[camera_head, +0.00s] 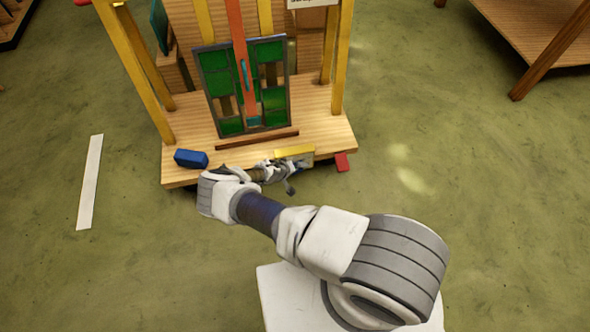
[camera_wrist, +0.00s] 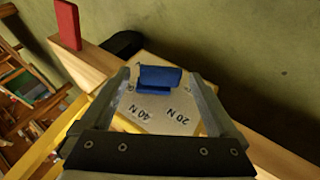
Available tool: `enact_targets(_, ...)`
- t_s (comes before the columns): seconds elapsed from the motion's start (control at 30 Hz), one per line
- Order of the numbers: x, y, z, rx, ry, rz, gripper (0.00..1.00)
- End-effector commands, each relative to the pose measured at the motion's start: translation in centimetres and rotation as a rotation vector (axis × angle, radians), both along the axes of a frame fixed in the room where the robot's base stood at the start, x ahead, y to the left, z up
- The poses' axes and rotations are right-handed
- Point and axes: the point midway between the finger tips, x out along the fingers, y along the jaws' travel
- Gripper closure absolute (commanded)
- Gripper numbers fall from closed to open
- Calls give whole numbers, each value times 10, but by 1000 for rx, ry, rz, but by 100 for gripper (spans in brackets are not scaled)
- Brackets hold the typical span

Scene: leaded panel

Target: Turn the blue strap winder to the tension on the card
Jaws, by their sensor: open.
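The blue strap winder (camera_wrist: 160,78) stands on a pale plate (camera_wrist: 155,112) in the wrist view. The plate carries the marks "40 N" and "20 N", which appear upside down. My gripper (camera_wrist: 159,84) is open, with one finger to each side of the winder; I cannot tell whether they touch it. In the head view my gripper (camera_head: 283,170) is at the front edge of the bench, and I cannot make out the winder there. A white card (camera_head: 307,3) with dark lettering is cut off at the top edge, too small to read.
The wooden bench (camera_head: 225,148) holds a green leaded panel (camera_head: 217,82) behind an orange upright strip (camera_head: 239,45). A blue block (camera_head: 191,158) lies at its front left. A red piece (camera_head: 342,162) is at the front right. Yellow posts (camera_head: 135,70) flank the panel. Green floor is open to the right.

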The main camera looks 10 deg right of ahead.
Motion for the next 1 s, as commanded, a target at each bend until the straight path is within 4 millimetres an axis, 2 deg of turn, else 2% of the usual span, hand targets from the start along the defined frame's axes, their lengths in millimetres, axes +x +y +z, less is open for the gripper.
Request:
enact_targets(0.13, -1, 3, 5, 1, -1, 1, 5)
enact_targets(0.23, -4, 9, 16, 2, -2, 2, 5)
enact_targets(0.7, -47, 60, 105, 1, -1, 2, 5)
enact_targets(0.83, -57, 70, 123, 1, 0, 2, 5)
enact_targets(1.0, -65, 78, 136, 0, 0, 0, 5)
